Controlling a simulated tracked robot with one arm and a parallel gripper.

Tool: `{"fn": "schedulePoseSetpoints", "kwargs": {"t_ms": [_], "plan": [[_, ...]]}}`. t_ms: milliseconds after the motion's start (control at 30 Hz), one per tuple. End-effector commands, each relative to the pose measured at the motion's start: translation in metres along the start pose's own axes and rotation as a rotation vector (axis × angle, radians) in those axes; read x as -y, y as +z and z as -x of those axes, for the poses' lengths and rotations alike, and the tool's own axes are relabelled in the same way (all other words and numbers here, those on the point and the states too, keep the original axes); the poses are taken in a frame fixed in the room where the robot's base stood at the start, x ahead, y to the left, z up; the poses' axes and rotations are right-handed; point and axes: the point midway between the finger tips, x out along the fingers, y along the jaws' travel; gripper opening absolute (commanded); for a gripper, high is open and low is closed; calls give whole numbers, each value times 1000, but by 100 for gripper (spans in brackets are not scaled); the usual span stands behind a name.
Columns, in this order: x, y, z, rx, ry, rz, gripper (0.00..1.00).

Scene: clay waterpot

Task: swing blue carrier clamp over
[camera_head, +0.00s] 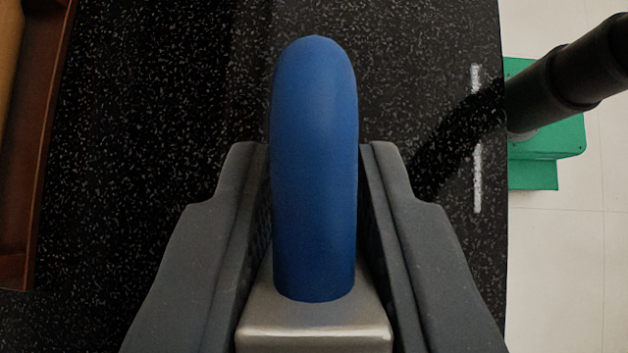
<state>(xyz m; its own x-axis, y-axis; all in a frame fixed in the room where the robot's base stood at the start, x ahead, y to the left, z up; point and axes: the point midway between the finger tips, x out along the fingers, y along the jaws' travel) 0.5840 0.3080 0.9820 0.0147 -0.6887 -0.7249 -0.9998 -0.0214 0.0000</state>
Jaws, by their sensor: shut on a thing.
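The blue carrier clamp (315,170) is a rounded, upright-looking blue piece in the middle of the view. My gripper (315,160) is shut on it, with one dark grey finger against its left side and one against its right. The clamp's lower end meets a pale metal block (315,325) between the fingers. The far side and underside of the clamp are hidden.
A black speckled surface (170,110) lies below, mostly clear. A brown wooden edge (40,150) stands at the left. Past the surface's right edge are a green box (550,145), a black cylindrical part (570,75) and pale floor tiles. White marks (477,160) run near that edge.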

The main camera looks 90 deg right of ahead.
Motion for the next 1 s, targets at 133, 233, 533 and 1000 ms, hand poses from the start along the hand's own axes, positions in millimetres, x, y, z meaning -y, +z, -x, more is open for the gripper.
{"fn": "schedulePoseSetpoints", "kwargs": {"t_ms": [133, 233, 533, 1000], "plan": [[0, 0, 0, -5, 0, 0, 12], [0, 0, 0, -4, 0, 0, 12], [-1, 2, 2, -17, 2, 3, 12], [-1, 4, 4, -69, 0, 2, 12]]}}
